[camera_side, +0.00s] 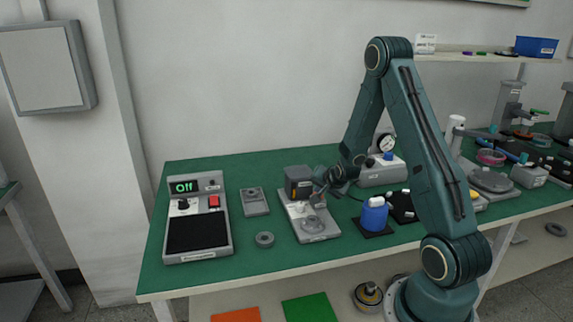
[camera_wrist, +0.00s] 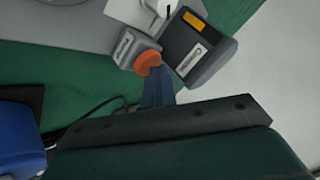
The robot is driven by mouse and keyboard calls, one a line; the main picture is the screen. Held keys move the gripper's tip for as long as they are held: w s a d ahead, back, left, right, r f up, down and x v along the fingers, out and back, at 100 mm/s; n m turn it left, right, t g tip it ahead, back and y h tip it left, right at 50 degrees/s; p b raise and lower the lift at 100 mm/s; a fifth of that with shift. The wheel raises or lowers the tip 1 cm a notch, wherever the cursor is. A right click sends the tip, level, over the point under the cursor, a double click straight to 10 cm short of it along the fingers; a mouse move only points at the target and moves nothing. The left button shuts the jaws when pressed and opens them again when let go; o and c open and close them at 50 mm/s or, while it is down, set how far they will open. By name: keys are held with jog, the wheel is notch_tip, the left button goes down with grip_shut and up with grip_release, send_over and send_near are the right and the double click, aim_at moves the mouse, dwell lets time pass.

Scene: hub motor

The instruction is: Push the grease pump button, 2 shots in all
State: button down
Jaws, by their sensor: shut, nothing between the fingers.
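The grease pump (camera_side: 298,179) is a dark grey box with a yellow label on a light grey base, left of my gripper in the side view. In the wrist view the pump (camera_wrist: 198,45) is at upper right. Its round orange button (camera_wrist: 147,61) sits on a smaller grey block beside it. My gripper (camera_wrist: 156,76) is shut and empty, with its fingertips at the lower edge of the button. I cannot tell whether they touch it or press it in. In the side view my gripper (camera_side: 325,187) is close to the pump's right side, and the button is hidden.
A grey ring part (camera_side: 313,225) lies on the base's front end, and another ring (camera_side: 265,239) on the green mat. A blue container (camera_side: 374,216) stands to the right. A device (camera_side: 197,222) with an "Off" display stands left. A thin black cable (camera_wrist: 100,108) runs nearby.

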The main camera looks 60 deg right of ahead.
jog(key=shift+r, duration=1.25)
jog(key=shift+r, duration=0.15)
jog(key=shift+r, duration=2.4)
dwell(0.7)
notch_tip(320, 180, up, 4)
jog(key=shift+f, duration=0.1)
dwell(0.4)
jog(key=shift+f, duration=0.2)
jog(key=shift+f, duration=4.2)
